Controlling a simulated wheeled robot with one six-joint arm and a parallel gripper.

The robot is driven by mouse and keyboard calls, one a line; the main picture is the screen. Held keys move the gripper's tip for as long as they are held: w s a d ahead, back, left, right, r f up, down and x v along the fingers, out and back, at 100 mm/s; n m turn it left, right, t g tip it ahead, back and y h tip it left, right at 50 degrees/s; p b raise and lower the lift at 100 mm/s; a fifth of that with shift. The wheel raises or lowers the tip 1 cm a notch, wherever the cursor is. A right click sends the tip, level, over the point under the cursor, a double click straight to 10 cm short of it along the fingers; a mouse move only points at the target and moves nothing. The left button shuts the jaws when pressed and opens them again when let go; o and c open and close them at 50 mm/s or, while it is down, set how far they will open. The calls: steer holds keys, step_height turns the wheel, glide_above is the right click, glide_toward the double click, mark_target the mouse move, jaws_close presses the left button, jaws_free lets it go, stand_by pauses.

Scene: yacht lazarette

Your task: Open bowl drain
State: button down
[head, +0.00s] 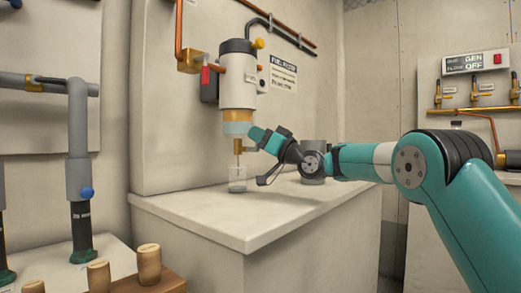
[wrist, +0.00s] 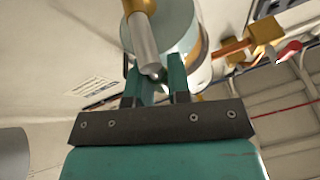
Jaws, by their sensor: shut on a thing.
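The fuel filter (head: 238,88) hangs on the wall, with a black cap, a white body and an amber and pale-blue bowl (head: 237,121) at its bottom. The bowl also shows in the wrist view (wrist: 183,38). Below it is a brass drain (head: 239,146) with a thin grey tube (wrist: 146,45) under it. A clear jar (head: 237,184) stands on the counter beneath. My gripper (head: 254,135) is at the bowl's lower right, by the drain. In the wrist view its teal fingers (wrist: 156,72) are shut on part of the drain; the contact is partly hidden by the tube.
The white counter (head: 250,217) is mostly clear; a grey cylinder (head: 314,158) stands on it behind my wrist. A red-tagged fitting (head: 206,77) and copper pipe (head: 179,30) are left of the filter. Wooden plugs (head: 149,262) stand at lower left.

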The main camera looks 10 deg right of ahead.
steer(key=shift+s+a+n+g+y+b, duration=0.15)
steer(key=shift+n+g+y+b, duration=0.3)
steer(key=shift+n, duration=0.45)
steer(key=c, duration=1.1)
jaws_free()
steer(key=shift+a, duration=0.1)
steer(key=s+d+f, duration=0.2)
steer(key=s+d, duration=0.9)
steer(key=shift+s+d, duration=0.35)
steer(key=shift+s, duration=0.05)
